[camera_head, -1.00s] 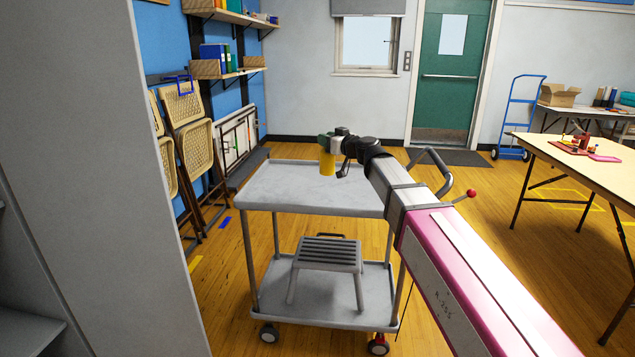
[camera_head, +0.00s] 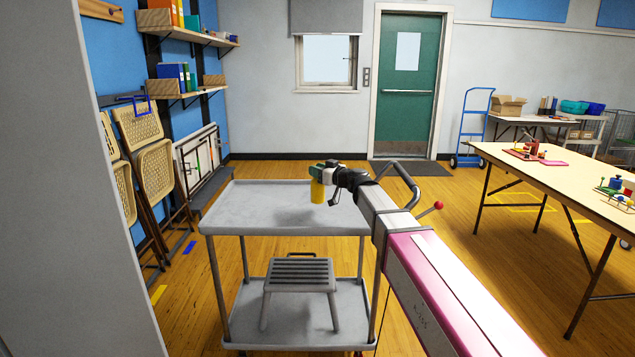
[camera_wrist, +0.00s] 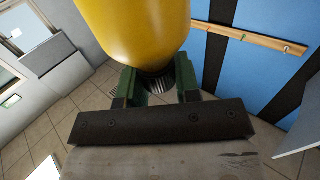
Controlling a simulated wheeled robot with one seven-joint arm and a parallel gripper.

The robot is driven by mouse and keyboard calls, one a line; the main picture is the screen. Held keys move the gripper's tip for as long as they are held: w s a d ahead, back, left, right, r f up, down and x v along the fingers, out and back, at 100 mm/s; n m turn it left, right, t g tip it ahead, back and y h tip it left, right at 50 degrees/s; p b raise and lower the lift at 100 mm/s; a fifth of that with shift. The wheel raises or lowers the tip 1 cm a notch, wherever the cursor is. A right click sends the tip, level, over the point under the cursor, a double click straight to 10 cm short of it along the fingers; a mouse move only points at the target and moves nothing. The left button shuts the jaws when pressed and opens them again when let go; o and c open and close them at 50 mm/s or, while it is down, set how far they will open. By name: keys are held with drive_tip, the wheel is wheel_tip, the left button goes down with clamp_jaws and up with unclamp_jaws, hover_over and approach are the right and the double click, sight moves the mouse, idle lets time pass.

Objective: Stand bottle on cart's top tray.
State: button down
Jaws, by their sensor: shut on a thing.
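The yellow bottle (camera_head: 317,192) hangs upright from my gripper (camera_head: 320,172) over the grey cart's top tray (camera_head: 258,206), right of its middle. A soft shadow lies on the tray below it. The bottle's base looks a little above the tray, but I cannot tell the exact gap. In the wrist view the bottle (camera_wrist: 135,28) fills the top middle, and the green fingers of my gripper (camera_wrist: 157,85) are shut on it at its near end. The rest of the bottle runs out of that frame.
The top tray is otherwise bare. A grey step stool (camera_head: 299,288) stands on the cart's lower tray. A grey panel (camera_head: 60,200) rises close on the left. A long table (camera_head: 545,182) with toys stands right. Folded chairs (camera_head: 150,180) lean on the left wall.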

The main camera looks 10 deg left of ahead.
drive_tip(key=shift+f, duration=2)
drive_tip(key=c, duration=0.8)
unclamp_jaws()
drive_tip(key=shift+v, duration=3.75)
